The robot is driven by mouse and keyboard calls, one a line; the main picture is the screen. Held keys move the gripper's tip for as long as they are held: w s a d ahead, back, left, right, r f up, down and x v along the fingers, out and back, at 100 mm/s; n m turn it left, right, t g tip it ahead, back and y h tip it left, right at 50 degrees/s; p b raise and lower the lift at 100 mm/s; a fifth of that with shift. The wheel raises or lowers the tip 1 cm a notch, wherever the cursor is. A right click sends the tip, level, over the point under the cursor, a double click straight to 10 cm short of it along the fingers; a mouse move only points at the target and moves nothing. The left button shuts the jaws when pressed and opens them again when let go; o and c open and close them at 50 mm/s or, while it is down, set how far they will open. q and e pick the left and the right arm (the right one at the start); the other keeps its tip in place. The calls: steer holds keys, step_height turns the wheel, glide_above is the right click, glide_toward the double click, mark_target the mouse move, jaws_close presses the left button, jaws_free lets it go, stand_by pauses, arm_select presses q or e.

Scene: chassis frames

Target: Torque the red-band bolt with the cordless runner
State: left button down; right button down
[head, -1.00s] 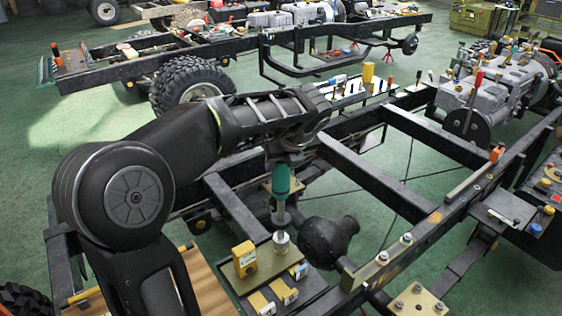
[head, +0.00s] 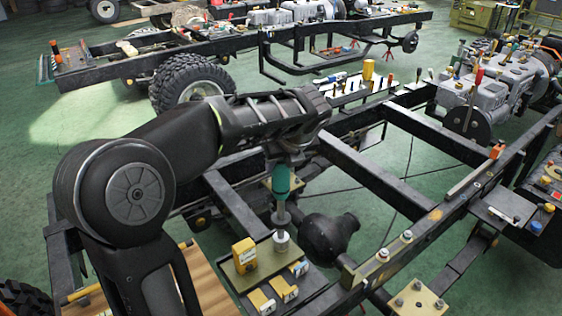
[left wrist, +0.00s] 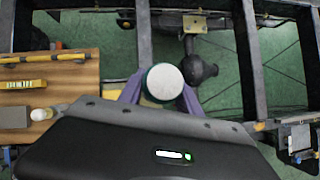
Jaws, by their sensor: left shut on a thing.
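My left gripper (head: 282,160) is shut on the cordless runner (head: 281,180), which has a teal body and a grey shaft pointing down. The runner hangs upright. Its lower end is at a silver cylinder (head: 281,240) on an olive plate (head: 240,281); I cannot tell whether the two touch. In the left wrist view the runner's pale round top (left wrist: 165,82) sits between the purple-grey fingers. Bolts stand on the dark chassis rail (head: 423,234) and on a pale plate (head: 422,301) at the lower right. I cannot make out a red band on any of them. My right gripper is out of view.
An engine (head: 490,95) sits at the upper right.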

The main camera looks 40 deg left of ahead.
arm_select(q)
steer(key=shift+f+b, duration=0.4)
steer(key=shift+f, duration=0.15)
stand_by(1.1)
steer(key=shift+s+d+f, duration=0.1)
steer(key=shift+f, duration=0.05)
stand_by(1.0)
steer(key=shift+p, duration=0.6)
steer(key=shift+r, duration=0.25)
stand_by(0.5)
steer(key=shift+r+p, duration=0.35)
steer(key=shift+p, duration=0.15)
steer(key=shift+r+p, duration=1.15)
steer(key=shift+r, duration=0.05)
